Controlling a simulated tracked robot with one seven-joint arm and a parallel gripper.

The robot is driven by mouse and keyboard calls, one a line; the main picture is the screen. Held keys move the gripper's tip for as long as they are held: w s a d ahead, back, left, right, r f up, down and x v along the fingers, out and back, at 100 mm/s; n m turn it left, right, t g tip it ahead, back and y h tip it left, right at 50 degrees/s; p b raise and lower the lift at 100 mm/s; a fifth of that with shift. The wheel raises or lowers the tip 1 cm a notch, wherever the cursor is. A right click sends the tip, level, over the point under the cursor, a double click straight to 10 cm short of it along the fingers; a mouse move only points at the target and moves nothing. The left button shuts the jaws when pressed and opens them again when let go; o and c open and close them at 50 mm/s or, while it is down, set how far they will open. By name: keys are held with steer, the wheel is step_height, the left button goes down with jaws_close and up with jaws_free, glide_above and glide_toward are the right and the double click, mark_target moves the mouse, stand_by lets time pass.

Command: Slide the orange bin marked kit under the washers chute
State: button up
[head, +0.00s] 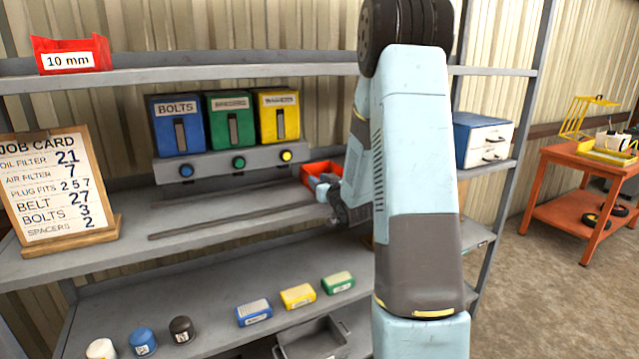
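The orange bin (308,168) sits on the middle shelf, right of the dispenser; my arm hides its right part, and I cannot read a kit mark on it. The yellow washers chute (277,117) is the rightmost of three, with a yellow button (286,156) below it on the grey dispenser base. The bin is to the right of and below this chute. My gripper (326,186) is at the bin's near side, partly hidden by my arm. I cannot tell whether it touches the bin or how its fingers stand.
The blue bolts chute (177,124) and green chute (230,121) stand left of the washers chute. Dark rails (230,220) run along the shelf in front. A job card (48,190) stands at left; a blue-and-white drawer box (484,140) is right of my arm.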

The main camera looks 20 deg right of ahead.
steer(key=shift+a, duration=0.1)
steer(key=shift+c, duration=0.4)
steer(key=shift+a, duration=0.1)
jaws_close()
